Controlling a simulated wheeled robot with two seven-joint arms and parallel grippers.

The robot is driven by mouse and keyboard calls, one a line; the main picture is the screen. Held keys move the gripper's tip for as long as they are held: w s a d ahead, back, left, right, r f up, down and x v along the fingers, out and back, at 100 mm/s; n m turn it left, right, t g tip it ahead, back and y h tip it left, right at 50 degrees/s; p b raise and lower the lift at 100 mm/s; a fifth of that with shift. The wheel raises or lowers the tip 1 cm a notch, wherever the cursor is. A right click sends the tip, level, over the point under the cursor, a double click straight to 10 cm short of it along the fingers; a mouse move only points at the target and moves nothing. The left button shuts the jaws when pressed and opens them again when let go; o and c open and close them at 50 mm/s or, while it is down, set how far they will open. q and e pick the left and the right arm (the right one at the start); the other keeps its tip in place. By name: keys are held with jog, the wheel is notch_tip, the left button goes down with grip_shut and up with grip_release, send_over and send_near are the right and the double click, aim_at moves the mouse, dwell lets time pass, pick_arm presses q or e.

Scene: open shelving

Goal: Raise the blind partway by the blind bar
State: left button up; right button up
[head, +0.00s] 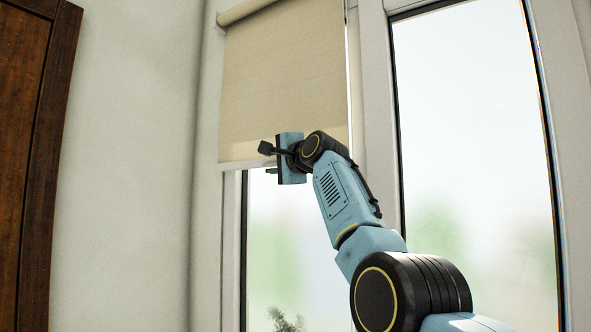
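The beige roller blind (284,75) hangs partway down over the left window pane. Its blind bar (238,165) is the pale strip along the lower edge. A small dark fingertip shows just below the bar. My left gripper is not in view.
A brown wooden door or cabinet (28,130) stands at the far left, with a bare wall (130,170) beside it. A second window pane (475,150) is at the right, behind a pale frame (378,110). Below the blind the glass is uncovered.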

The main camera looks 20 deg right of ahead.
jog(key=s+d+b, duration=0.2)
jog(key=s+b, duration=0.6)
jog(key=s, duration=0.3)
jog(key=shift+f, duration=0.3)
jog(key=shift+s, duration=0.1)
